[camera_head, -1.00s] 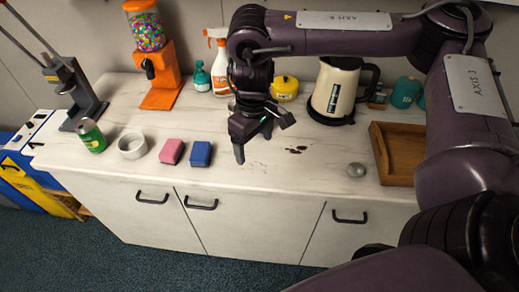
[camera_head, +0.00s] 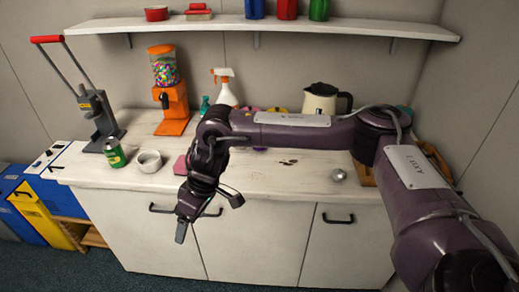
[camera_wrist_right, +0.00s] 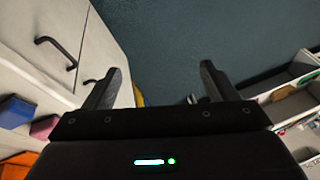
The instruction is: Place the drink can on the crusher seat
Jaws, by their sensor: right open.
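The green drink can (camera_head: 114,153) stands upright on the counter at the left, in front of the can crusher (camera_head: 101,122). The crusher is grey with a raised red handle; its seat is too small to make out well. My right gripper (camera_head: 190,226) is in front of the counter's front edge, right of the can and lower than it. In the right wrist view its two fingers (camera_wrist_right: 160,90) are apart with nothing between them. The can is not in the wrist view. My left gripper is not in view.
A white bowl (camera_head: 149,161) stands just right of the can. An orange gumball machine (camera_head: 170,100) stands behind it. A pink sponge (camera_head: 181,165) is partly behind my arm. A shelf (camera_head: 260,27) hangs above the counter. Recycling bins (camera_head: 38,205) stand at the left.

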